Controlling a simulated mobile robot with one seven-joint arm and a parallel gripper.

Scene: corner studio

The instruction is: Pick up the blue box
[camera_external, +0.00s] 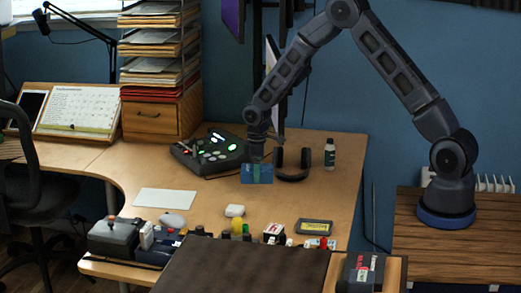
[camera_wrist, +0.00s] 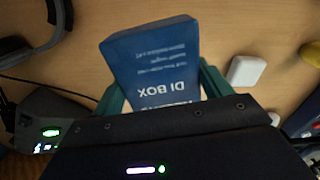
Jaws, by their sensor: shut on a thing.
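In the wrist view the blue box (camera_wrist: 155,55) shows white print reading "DI BOX". The green fingers of my gripper (camera_wrist: 162,88) press on its two opposite sides. Its lower end in that view is hidden by the gripper body. I cannot tell whether the box touches the desk or hangs just above it.
The console (camera_external: 212,152) stands left of the box, headphones (camera_external: 293,173) and a dark bottle (camera_external: 329,154) right. A white sheet (camera_external: 165,202) lies left. Bare desk (camera_external: 325,195) shows at the right.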

